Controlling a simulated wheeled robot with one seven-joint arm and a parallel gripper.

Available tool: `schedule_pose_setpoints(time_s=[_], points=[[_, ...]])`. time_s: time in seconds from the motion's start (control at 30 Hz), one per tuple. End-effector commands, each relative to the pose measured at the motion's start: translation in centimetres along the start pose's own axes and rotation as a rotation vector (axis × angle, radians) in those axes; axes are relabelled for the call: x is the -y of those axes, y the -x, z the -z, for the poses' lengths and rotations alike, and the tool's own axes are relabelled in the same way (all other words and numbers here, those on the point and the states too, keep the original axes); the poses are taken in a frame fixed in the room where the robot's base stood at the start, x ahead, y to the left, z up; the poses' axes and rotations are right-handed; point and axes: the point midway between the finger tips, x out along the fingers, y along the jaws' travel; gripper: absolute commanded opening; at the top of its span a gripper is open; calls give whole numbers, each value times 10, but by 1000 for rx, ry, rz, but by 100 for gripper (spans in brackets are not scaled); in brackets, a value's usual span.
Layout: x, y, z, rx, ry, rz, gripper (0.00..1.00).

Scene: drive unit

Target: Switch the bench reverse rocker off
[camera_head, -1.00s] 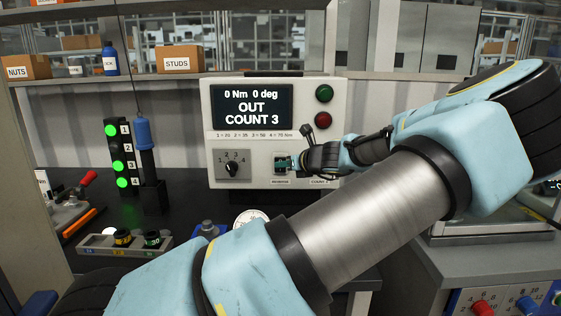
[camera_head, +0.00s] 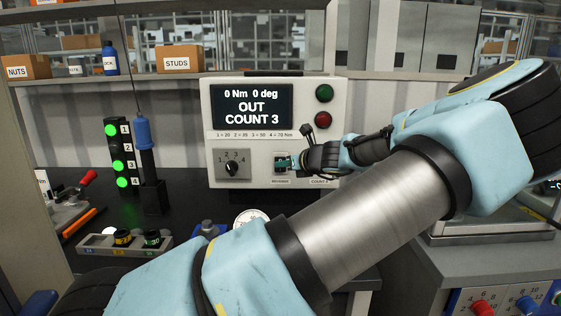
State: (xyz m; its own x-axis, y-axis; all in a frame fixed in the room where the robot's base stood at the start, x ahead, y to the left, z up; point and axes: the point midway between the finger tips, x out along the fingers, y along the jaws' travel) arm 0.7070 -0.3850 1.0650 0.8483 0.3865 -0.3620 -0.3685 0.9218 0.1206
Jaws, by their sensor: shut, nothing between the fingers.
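The unit's screen (camera_head: 252,107) reads "0 Nm 0 deg OUT COUNT 3".
A green button (camera_head: 324,93) and a red button (camera_head: 323,119) sit above my gripper on the unit. A stack light (camera_head: 118,155) and a blue hanging driver (camera_head: 143,133) in a black holder stand to the left. My arm covers the right foreground.

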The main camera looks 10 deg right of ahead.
Motion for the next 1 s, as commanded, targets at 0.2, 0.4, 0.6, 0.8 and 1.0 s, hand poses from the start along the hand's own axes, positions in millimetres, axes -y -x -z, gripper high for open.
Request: schedule_pose_setpoints(time_s=[0.2, 0.4, 0.6, 0.8, 1.0], points=[[0, 0, 0, 0, 0, 0, 0], [0, 0, 0, 0, 0, 0, 0], [0, 0, 0, 0, 0, 0, 0], [2, -3, -4, 0, 0, 0, 0], [4, -6, -4, 0, 1, 0, 0]])
